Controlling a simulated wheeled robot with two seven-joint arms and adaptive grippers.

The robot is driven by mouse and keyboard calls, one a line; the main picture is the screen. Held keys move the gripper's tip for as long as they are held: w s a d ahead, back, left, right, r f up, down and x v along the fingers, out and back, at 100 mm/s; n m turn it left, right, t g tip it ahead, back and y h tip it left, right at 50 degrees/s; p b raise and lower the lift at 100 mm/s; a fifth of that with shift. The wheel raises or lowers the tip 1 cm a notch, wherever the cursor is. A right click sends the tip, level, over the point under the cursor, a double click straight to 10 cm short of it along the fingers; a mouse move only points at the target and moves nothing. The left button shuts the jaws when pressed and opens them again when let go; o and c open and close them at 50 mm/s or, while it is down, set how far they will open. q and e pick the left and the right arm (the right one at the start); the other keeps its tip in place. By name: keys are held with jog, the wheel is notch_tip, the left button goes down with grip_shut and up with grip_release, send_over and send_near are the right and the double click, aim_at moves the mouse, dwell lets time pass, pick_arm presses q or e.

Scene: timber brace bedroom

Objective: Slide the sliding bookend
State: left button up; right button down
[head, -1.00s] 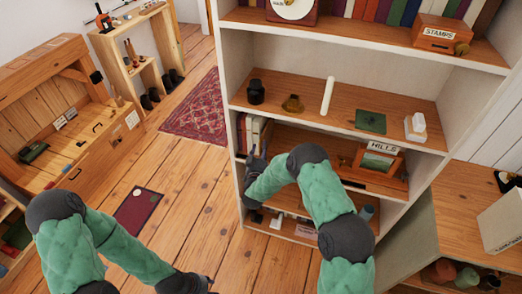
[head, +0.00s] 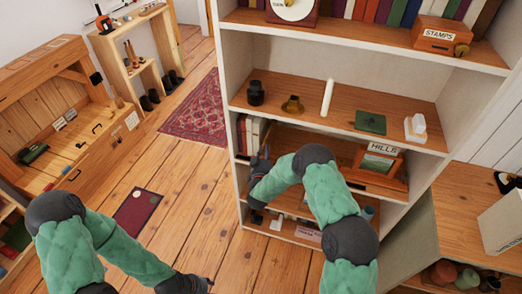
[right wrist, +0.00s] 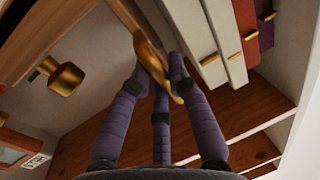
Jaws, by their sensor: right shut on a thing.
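A row of cream and red books (head: 256,135) stands at the left end of the middle shelf; their spines also show in the right wrist view (right wrist: 205,40). My right gripper (head: 263,158) reaches into this shelf just right of the books. In the right wrist view my gripper (right wrist: 160,80) is shut on a curved brass piece, which looks like part of the sliding bookend (right wrist: 150,52), beside the books. The rest of the bookend is hard to make out in the head view. My left gripper (head: 192,284) is low at the bottom edge, its fingers unclear.
A framed "HILLS" picture (head: 379,162) stands farther right on the same shelf. A brass knob (right wrist: 66,78) shows at the left in the right wrist view. The shelf above holds a white candle (head: 327,97) and a green item (head: 371,123). Wooden floor lies left of the bookcase.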

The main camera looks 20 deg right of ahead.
jog(key=s+d+b, duration=0.1)
jog(key=s+d, duration=0.8)
jog(key=d, duration=0.4)
jog(key=shift+d, duration=0.25)
jog(key=c, duration=1.2)
grip_release()
jog(key=shift+o, duration=0.2)
jog(key=shift+s+a, duration=0.1)
jog(key=shift+s, duration=0.05)
jog(key=v, duration=1.1)
jog(key=shift+s, duration=0.4)
jog(key=shift+a, duration=0.15)
